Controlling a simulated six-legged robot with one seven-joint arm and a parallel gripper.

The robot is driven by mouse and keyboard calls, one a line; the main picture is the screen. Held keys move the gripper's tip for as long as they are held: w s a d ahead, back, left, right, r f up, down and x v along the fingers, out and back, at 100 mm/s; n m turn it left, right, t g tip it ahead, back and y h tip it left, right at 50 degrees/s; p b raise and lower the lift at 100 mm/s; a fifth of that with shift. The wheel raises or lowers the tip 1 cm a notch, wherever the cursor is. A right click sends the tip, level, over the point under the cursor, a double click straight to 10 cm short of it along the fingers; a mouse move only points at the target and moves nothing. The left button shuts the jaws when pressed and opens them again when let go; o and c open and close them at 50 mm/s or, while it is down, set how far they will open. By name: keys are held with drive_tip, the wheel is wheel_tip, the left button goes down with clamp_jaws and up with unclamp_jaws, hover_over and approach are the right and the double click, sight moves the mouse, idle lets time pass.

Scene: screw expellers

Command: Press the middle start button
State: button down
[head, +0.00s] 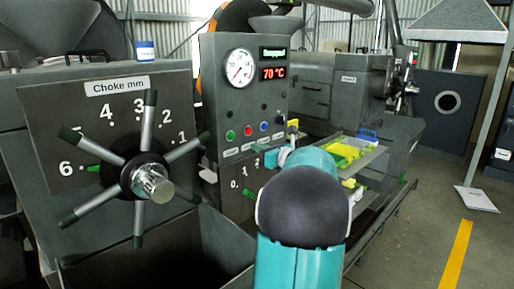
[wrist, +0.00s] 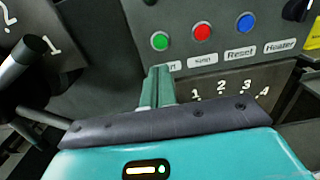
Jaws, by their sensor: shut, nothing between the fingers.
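The control panel (head: 243,95) carries a row of round buttons. The green button (head: 230,135) is leftmost, the red button (head: 248,131) is in the middle and the blue button (head: 264,126) is right of it. In the wrist view the green button (wrist: 160,41) sits above a label partly hidden by my fingers; the red button (wrist: 202,31) and the blue button (wrist: 246,22), labelled Reset, lie to its right. My gripper (wrist: 160,70) is shut and empty. Its fingertips appear just below the green button, apart from it in the picture; depth is unclear.
A choke wheel (head: 140,175) with long spokes stands left of the panel; one spoke (wrist: 25,60) reaches near my gripper at left in the wrist view. A numbered scale (wrist: 230,90) lies below the buttons. A tray (head: 350,150) with yellow-green pieces is right.

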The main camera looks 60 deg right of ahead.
sight(231, 136)
drive_tip(key=x, duration=1.1)
